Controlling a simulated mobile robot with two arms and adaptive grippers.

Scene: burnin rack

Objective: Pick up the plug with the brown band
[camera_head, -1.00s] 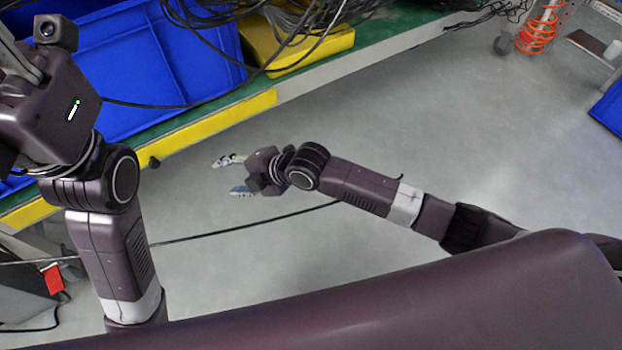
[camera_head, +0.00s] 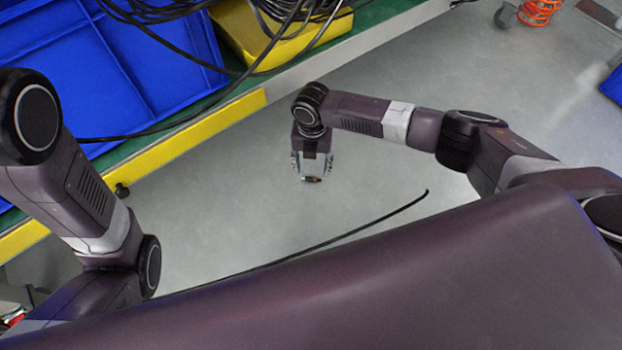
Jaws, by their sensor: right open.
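My right gripper (camera_head: 312,174) hangs over the grey floor beyond my body, with its fingers pointing toward the bottom of the picture. It is open, clear of the bench. A small brownish spot shows at its tips, too small to identify. I cannot make out a plug with a brown band. Black cables (camera_head: 160,16) run over the bench at the top left, and their ends are not clear. My left arm comes in at the left, but its gripper is out of the picture.
A blue crate (camera_head: 125,75) and a yellow bin (camera_head: 240,35) with cables stand on the green bench, which has a yellow front edge (camera_head: 190,140). A thin black cable (camera_head: 370,222) shows above the floor. An orange coiled hose (camera_head: 540,12) is at the top right.

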